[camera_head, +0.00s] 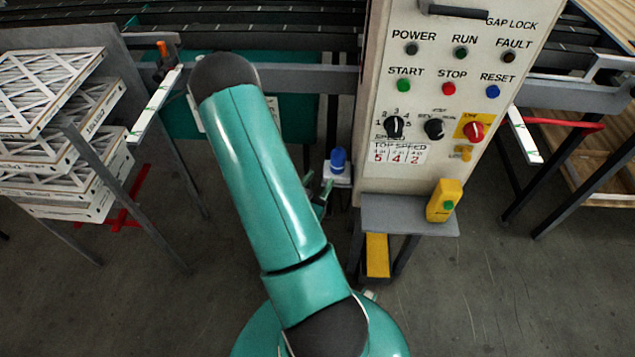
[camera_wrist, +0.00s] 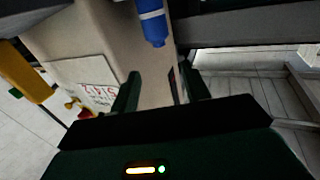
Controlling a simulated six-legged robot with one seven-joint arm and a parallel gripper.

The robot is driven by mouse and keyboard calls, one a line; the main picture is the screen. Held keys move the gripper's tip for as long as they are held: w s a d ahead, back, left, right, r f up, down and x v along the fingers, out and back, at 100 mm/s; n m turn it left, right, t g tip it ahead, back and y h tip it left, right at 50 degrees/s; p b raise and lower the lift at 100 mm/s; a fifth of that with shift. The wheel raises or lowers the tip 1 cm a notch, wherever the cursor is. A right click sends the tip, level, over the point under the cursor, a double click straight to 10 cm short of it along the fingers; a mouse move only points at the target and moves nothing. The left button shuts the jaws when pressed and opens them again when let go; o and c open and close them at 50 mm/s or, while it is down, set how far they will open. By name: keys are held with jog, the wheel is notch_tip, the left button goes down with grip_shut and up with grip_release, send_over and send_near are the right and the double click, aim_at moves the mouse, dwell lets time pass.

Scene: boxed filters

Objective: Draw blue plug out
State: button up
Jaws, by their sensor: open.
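The blue plug (camera_head: 338,160) is a short blue cylinder at the left side of the control cabinet (camera_head: 375,165), low down, above a pale block. In the wrist view the blue plug (camera_wrist: 153,28) shows at the top with a white band around it. My gripper (camera_wrist: 163,80) is open and empty; its two dark green fingers point toward the cabinet side, and the plug appears beyond their tips. In the head view my gripper (camera_head: 322,193) is mostly hidden behind my arm, just below and left of the plug. The plug's socket is not clearly visible.
The cabinet panel carries several buttons and knobs. A yellow box with a green button (camera_head: 445,200) sits on a grey shelf (camera_head: 405,222). Boxed filters (camera_head: 60,130) are stacked at left behind a metal frame. Conveyor rails (camera_head: 290,75) run behind. The floor in front is open.

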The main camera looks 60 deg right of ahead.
aim_at(339, 150)
jog(key=d, duration=0.9)
jog(key=w+d, duration=0.1)
jog(key=d, duration=0.3)
jog(key=shift+d, duration=0.35)
grip_shut()
jog(key=shift+r, duration=0.6)
jog(key=shift+r, duration=0.15)
jog(key=shift+r, duration=0.3)
jog(key=shift+r, duration=0.65)
jog(key=shift+r, duration=0.35)
